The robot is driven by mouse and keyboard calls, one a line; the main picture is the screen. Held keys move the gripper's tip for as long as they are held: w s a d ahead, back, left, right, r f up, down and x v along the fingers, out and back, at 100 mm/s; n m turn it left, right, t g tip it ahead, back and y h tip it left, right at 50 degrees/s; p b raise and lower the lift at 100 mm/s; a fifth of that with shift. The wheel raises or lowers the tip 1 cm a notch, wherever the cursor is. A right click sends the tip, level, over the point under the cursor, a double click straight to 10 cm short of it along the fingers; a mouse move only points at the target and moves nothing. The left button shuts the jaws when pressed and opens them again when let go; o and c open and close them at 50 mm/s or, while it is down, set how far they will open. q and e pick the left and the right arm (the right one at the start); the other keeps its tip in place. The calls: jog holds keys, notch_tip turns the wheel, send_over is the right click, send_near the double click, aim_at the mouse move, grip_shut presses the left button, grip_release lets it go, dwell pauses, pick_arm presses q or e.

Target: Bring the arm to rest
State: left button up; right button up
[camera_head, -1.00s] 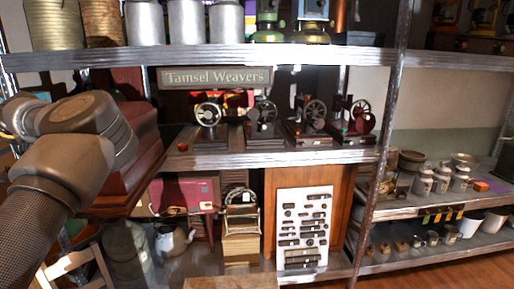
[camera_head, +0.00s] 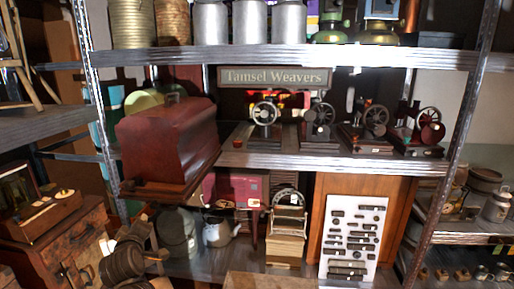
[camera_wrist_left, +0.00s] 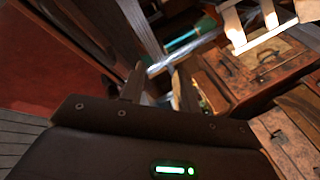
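My left gripper (camera_wrist_left: 160,80) shows in the left wrist view, its two dark fingers apart with nothing held between them. Its dark body with a green light fills the bottom of that view. My right gripper is in neither view.
Wooden chests (camera_wrist_left: 245,75) also show right of my left fingers.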

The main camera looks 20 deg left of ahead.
pick_arm(q)
jog(key=s+d+f+m+g+h, duration=0.1)
jog(key=s+d+f+m+h, duration=0.3)
jog(key=d+f+m, duration=0.5)
jog(key=s+d+f+m+g+h, duration=0.3)
jog(key=s+d+f+m+g, duration=0.15)
jog(key=s+d+f, duration=0.5)
jog(key=s+d+f+m+g+h, duration=0.2)
jog(key=s+d+f+m+g, duration=0.3)
jog(key=s+d, duration=0.7)
jog(key=s+a+f+m+b, duration=0.1)
jog(key=s+f, duration=0.1)
jog(key=f, duration=1.3)
jog(key=s+f, duration=0.2)
jog(key=f, duration=1.2)
jog(key=s+a+f+g, duration=0.1)
jog(key=s+a+f, duration=0.2)
jog(key=s+f, duration=1.2)
jog(key=shift+s+a+f+b, duration=0.15)
jog(key=shift+s+f+b, duration=0.1)
jog(key=shift+f+b, duration=0.2)
